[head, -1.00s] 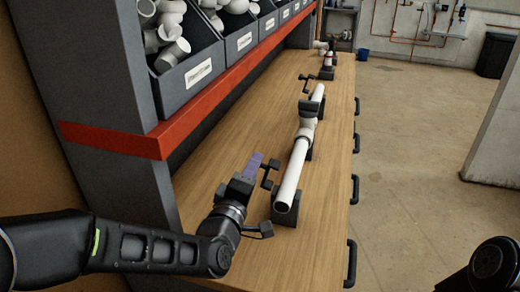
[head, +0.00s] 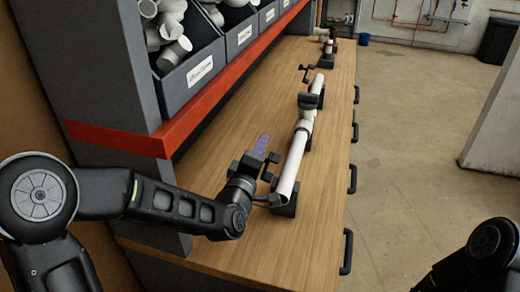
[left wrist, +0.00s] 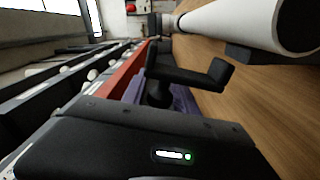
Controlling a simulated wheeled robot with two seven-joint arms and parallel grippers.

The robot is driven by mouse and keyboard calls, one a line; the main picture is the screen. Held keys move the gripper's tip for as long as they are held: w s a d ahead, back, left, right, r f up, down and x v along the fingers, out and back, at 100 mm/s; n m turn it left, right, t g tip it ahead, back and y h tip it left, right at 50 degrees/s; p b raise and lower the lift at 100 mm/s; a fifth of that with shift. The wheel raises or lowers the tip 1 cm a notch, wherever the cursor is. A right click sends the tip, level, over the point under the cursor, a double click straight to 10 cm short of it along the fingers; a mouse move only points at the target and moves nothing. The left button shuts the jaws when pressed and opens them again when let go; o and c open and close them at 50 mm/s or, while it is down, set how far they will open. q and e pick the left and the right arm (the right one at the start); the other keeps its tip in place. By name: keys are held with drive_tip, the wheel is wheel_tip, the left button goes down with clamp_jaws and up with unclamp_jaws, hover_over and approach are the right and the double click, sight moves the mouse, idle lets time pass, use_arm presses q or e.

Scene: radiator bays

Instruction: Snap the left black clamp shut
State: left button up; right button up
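A white pipe (head: 297,160) lies lengthwise along the wooden bench (head: 230,235). Its near end rests in a black support (head: 286,207). My right gripper is out of view.
A farther black clamp (head: 306,72) has its lever raised left of the pipe. Grey bins (head: 190,75) of white fittings stand on a shelf with a red edge (head: 190,125), left of the bench. Bare bench lies between shelf and pipe.

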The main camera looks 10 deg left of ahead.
use_arm(q)
clamp_jaws()
idle(1.1)
